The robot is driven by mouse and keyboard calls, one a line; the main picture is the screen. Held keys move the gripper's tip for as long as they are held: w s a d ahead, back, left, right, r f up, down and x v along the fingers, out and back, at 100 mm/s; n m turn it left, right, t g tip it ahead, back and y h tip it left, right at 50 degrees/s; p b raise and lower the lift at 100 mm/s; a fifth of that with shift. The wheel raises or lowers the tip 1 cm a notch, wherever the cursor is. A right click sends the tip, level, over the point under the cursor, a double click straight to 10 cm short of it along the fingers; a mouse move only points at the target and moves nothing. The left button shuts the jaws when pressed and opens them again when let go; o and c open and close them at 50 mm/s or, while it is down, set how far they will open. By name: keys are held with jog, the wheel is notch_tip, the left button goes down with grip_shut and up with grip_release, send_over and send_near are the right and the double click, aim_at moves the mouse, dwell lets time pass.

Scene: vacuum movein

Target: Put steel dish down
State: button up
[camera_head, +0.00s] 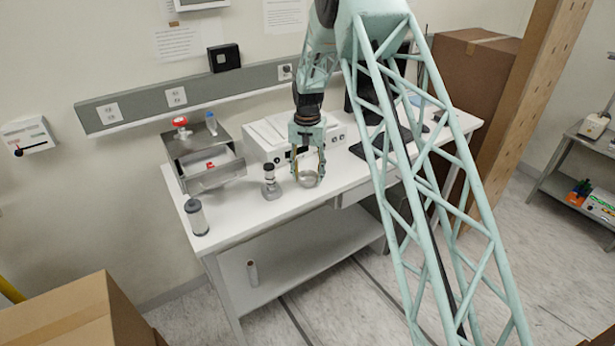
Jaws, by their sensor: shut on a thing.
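The steel dish (309,181) is a small, round, shiny bowl near the front edge of the white bench (262,222), left of the bench's middle. My gripper (307,170) points down from above, with its fingers at the dish, and is shut on it. I cannot tell whether the dish touches the bench top or hangs just above it.
A small bottle with a dark cap (270,182) stands close left of the dish. A white instrument (265,145) is behind it. A metal box with an open drawer (205,160) and a grey cylinder (196,217) are further left. A keyboard (378,146) lies right.

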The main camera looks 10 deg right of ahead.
jog(key=shift+f, duration=0.2)
dwell(0.3)
jog(key=o, duration=0.8)
jog(key=shift+o, duration=0.2)
jog(key=shift+r, duration=0.2)
notch_tip(320, 180, up, 12)
dwell(0.9)
